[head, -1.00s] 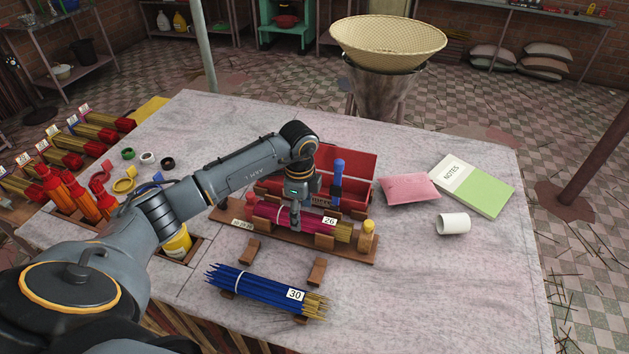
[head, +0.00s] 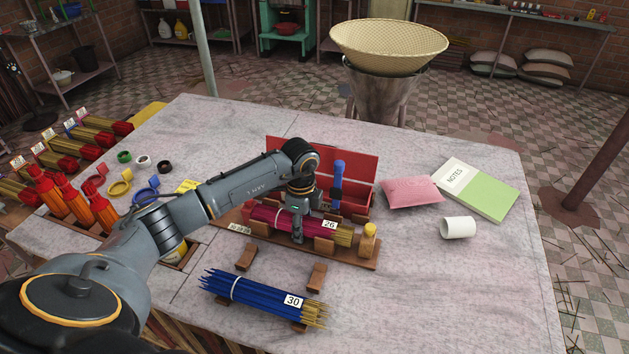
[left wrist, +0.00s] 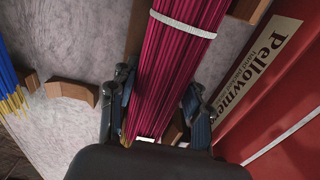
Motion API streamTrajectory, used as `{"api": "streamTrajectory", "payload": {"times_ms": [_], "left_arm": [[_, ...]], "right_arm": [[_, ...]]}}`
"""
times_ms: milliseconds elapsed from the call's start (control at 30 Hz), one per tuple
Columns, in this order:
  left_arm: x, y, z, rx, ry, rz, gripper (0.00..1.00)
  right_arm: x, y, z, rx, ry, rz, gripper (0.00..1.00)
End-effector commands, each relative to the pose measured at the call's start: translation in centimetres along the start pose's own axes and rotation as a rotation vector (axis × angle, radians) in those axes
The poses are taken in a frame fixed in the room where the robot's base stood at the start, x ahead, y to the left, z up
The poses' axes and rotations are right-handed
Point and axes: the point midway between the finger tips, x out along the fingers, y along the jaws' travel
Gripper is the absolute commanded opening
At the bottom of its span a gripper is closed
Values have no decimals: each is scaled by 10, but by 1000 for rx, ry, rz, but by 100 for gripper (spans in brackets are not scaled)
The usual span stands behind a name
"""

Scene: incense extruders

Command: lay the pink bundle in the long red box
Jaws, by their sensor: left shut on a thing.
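The pink bundle (head: 268,216), tagged 26, with a white tie and tan stick ends, lies along a wooden rack (head: 364,257). My left gripper (head: 297,230) reaches down over its middle and is shut on it. In the left wrist view the pink bundle (left wrist: 176,62) runs between the two fingers of my left gripper (left wrist: 158,112). The long red box (head: 357,205) stands open just behind the rack, its lid (head: 345,168) raised at the back. My arm hides part of the box. My right gripper is out of view.
A blue bundle (head: 255,291) tagged 30 lies in front on wooden rests. A blue-handled tool (head: 338,178) stands upright by the box. A pink packet (head: 411,192), a notebook (head: 481,190) and a white cup (head: 458,227) lie to the right. The front right table is clear.

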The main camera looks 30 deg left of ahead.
Motion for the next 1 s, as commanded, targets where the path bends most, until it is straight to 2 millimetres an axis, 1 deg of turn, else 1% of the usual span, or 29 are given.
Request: {"api": "streamTrajectory", "payload": {"times_ms": [133,567,1000], "left_arm": [[0,0,0,0,0,0,32],[-3,-1,0,-1,1,-2,32],[-28,0,0,-1,0,-1,32]], "right_arm": [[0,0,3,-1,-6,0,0],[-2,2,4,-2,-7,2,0],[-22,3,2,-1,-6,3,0]]}}
